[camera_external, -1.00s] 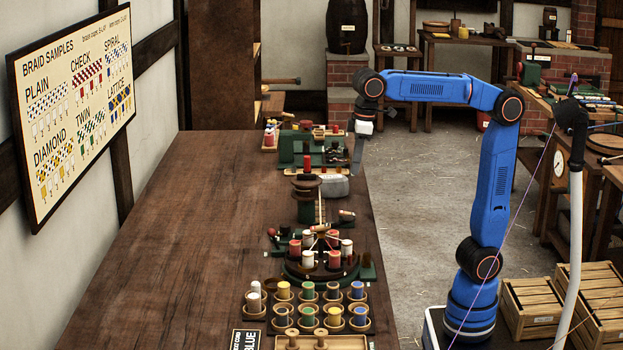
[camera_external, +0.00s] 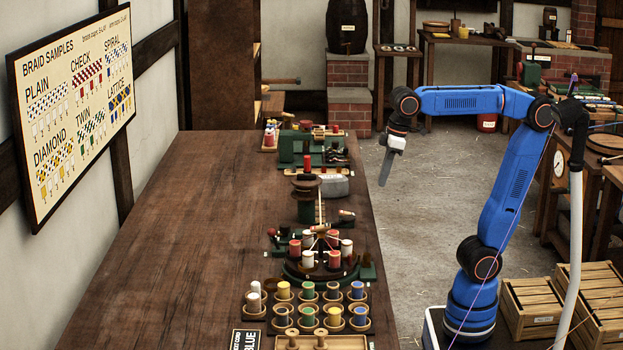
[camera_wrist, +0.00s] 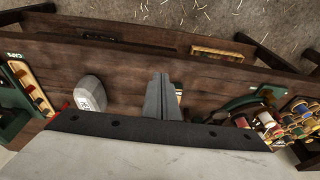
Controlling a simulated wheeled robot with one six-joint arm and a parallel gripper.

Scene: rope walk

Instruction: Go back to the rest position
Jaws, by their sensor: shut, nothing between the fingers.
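My gripper (camera_external: 383,181) hangs below the wrist at the end of my blue arm, pointing down in the external view. It is beyond the right edge of the workbench (camera_external: 180,250), above the grey floor. Its fingers are together with nothing between them. In the wrist view the closed fingers (camera_wrist: 163,98) show at the middle, in front of the bench (camera_wrist: 135,62).
On the bench's right side stand a braiding stand with red and white spools (camera_external: 307,258), a grey weight (camera_external: 334,186), a green machine (camera_external: 297,148) and spools in cups (camera_external: 283,290). Wooden crates (camera_external: 530,305) lie right of my base. The bench's left part is clear.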

